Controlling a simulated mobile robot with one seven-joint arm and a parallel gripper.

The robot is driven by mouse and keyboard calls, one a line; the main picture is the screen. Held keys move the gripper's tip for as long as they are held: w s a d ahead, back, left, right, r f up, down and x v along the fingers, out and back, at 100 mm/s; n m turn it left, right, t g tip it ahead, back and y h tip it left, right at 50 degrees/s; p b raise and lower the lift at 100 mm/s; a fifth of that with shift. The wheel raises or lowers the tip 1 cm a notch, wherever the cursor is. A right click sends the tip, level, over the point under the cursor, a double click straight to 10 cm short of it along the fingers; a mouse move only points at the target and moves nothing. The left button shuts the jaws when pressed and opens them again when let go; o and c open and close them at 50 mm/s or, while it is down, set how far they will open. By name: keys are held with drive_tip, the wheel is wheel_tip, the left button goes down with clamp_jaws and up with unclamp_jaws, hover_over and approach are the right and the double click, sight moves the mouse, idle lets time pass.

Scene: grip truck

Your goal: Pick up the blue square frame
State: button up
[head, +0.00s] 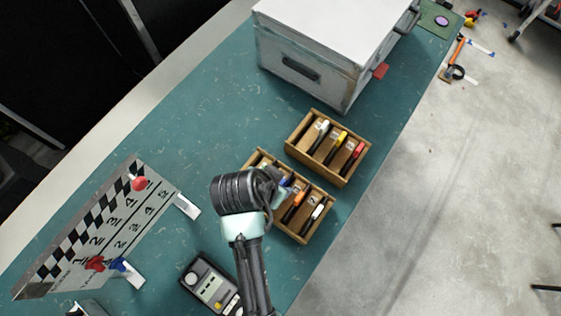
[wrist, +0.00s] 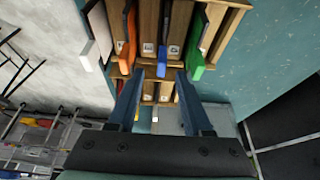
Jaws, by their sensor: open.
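The blue square frame (wrist: 172,52) stands in a slot of a wooden crate (wrist: 234,12), seen by its blue end in the wrist view. A small blue part of it (head: 288,181) shows in the head view, mostly hidden by my arm. An orange frame (wrist: 128,50) and a white one (wrist: 92,50) stand to its left, a green one (wrist: 196,62) to its right. My gripper (wrist: 160,76) is open and empty, its two fingers apart in front of the crate, with the blue end between their tips in the picture. Whether they touch anything cannot be told.
A second crate (head: 300,133) with white, yellow and red frames stands just behind. A large grey case (head: 310,65) is at the back. The teal top's right edge is close.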

drive_tip(key=shift+p+x, duration=0.55)
drive_tip(key=shift+x, duration=1.75)
drive_tip(key=shift+s+a+f, duration=0.1)
drive_tip(key=shift+a, duration=0.1)
clamp_jaws()
